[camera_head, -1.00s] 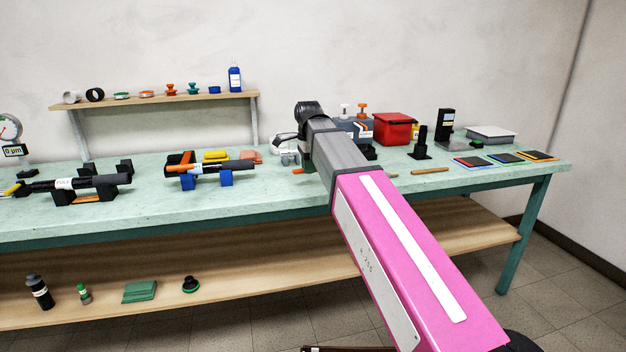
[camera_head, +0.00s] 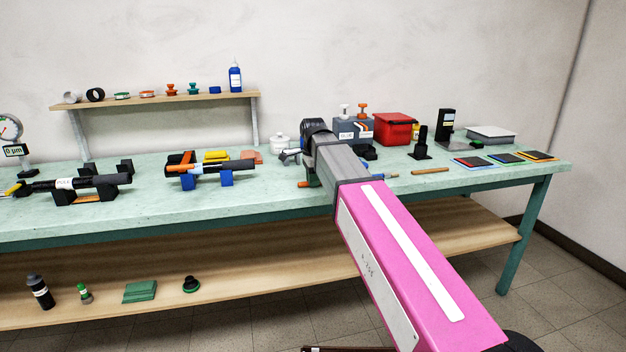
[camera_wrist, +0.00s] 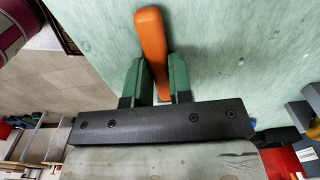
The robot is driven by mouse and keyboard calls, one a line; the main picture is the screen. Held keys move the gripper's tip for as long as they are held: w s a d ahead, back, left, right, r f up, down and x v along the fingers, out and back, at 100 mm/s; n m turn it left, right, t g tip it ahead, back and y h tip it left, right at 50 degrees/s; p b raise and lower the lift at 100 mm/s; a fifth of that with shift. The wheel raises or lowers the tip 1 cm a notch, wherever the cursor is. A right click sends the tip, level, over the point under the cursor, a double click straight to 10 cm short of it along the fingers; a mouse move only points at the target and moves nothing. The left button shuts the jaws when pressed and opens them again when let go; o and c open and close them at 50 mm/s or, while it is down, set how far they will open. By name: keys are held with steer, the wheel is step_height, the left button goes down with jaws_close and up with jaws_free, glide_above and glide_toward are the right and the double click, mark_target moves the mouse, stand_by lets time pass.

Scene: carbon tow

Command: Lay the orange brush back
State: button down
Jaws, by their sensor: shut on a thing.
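The orange brush shows as a smooth orange handle (camera_wrist: 151,38) in the wrist view, between the two green fingers of my gripper (camera_wrist: 157,68). My gripper is shut on it, and the handle sticks out past the fingertips over the pale green bench. The far end of the brush is hidden by the fingers and the dark gripper body. In the head view a small orange end of the brush (camera_head: 305,184) shows beside the green fingers, low over the bench top (camera_head: 260,200). I cannot tell whether it touches the bench.
Tubes rest on black and blue holders (camera_head: 225,178) to the left. A white jar (camera_head: 281,143), a grey box (camera_head: 352,131) and a red box (camera_head: 395,128) stand behind. A wooden stick (camera_head: 430,170) lies to the right.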

steer(key=c, duration=1)
jaws_free()
step_height(320, 180, up, 12)
steer(key=shift+r, duration=0.1)
